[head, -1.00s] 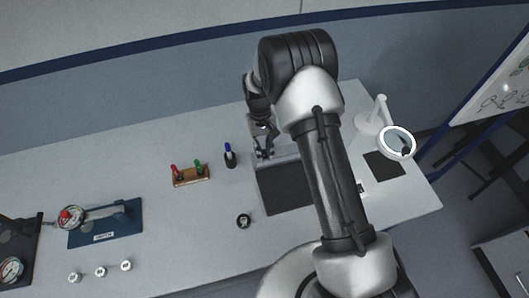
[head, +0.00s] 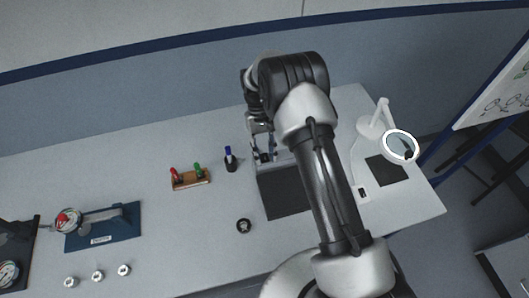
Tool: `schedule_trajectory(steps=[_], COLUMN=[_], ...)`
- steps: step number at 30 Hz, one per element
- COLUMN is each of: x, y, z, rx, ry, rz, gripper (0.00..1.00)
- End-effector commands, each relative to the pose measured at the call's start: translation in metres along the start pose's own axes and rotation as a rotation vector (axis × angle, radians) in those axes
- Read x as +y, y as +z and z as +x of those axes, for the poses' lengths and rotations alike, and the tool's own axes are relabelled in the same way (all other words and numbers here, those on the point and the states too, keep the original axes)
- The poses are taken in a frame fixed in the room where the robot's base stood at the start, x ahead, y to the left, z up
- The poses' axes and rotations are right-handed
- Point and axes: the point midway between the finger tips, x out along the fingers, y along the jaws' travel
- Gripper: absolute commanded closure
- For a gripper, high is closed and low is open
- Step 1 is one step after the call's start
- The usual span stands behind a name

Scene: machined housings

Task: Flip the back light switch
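My gripper (head: 263,157) points down over the back edge of a dark flat panel (head: 284,197) on the bench. Its fingers are small and dark in this view, and I cannot tell how far apart they are or whether they touch the panel's back edge. A small white piece with a dark mark (head: 362,192), perhaps a switch, lies right of my arm. No part is clearly readable as the back light switch. My arm hides the right part of the panel.
A pen holder (head: 230,161) and a wooden stand with red and green handles (head: 190,180) are left of my gripper. A ring lamp (head: 400,146) stands right, by a dark square mat (head: 386,170).

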Motion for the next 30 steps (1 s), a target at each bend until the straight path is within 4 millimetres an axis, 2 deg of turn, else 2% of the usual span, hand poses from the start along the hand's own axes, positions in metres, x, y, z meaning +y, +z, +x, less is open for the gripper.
schedule_trajectory(steps=[9, 13, 17, 24, 30], x=[0.0, 0.0, 0.0, 0.0, 0.0], y=[0.0, -0.001, -0.001, -0.001, -0.001], z=[-0.001, -0.01, -0.032, -0.084, -0.112], rx=[0.001, 0.004, 0.006, 0.005, 0.002], ry=[0.0, 0.0, 0.0, 0.0, 0.0], rz=[0.0, 0.0, 0.0, 0.0, 0.0], gripper=[0.63, 0.63, 0.63, 0.63, 0.63])
